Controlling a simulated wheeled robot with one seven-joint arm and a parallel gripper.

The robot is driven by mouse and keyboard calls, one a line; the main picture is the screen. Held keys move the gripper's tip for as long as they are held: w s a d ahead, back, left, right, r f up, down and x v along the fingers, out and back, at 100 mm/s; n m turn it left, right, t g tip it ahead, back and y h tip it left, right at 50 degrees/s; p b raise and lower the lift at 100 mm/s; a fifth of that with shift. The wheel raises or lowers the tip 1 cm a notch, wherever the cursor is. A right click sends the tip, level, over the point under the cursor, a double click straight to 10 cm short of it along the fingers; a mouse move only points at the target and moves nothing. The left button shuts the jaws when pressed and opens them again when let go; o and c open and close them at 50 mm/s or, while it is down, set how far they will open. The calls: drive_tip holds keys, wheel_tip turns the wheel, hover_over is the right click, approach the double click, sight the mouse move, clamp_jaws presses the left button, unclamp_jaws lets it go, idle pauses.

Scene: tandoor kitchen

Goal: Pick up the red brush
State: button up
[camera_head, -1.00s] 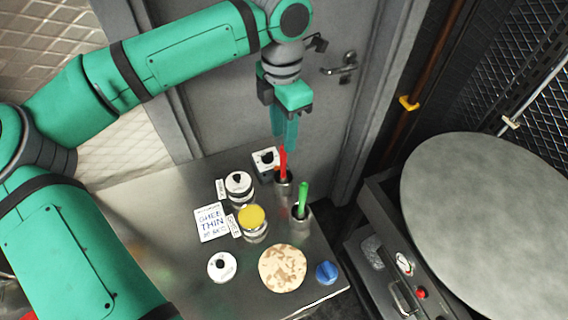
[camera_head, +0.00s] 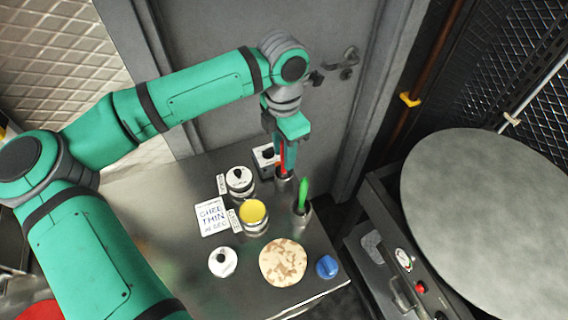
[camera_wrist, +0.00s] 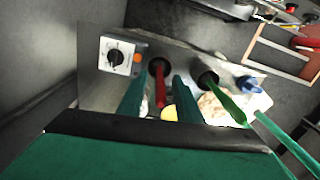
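The red brush (camera_wrist: 160,90) stands in a dark-mouthed metal cup (camera_wrist: 153,64), with its handle pointing up. In the head view, the red brush (camera_head: 282,157) is partly hidden by my gripper (camera_head: 287,165), which points down at it from above. In the wrist view, the two teal fingers of my gripper (camera_wrist: 160,80) are apart, one on each side of the red handle. A gap shows between each finger and the handle. A green brush (camera_head: 303,194) stands in a second metal cup (camera_head: 301,216), nearer the front.
On the metal table (camera_head: 165,215) are a dial box (camera_head: 265,157), white-lidded jars, a yellow-topped jar (camera_head: 253,212), a sign (camera_head: 212,218), a flatbread (camera_head: 283,263) and a blue knob (camera_head: 327,267). A grey door stands close behind. A large round grey surface (camera_head: 490,215) is at right.

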clamp_jaws()
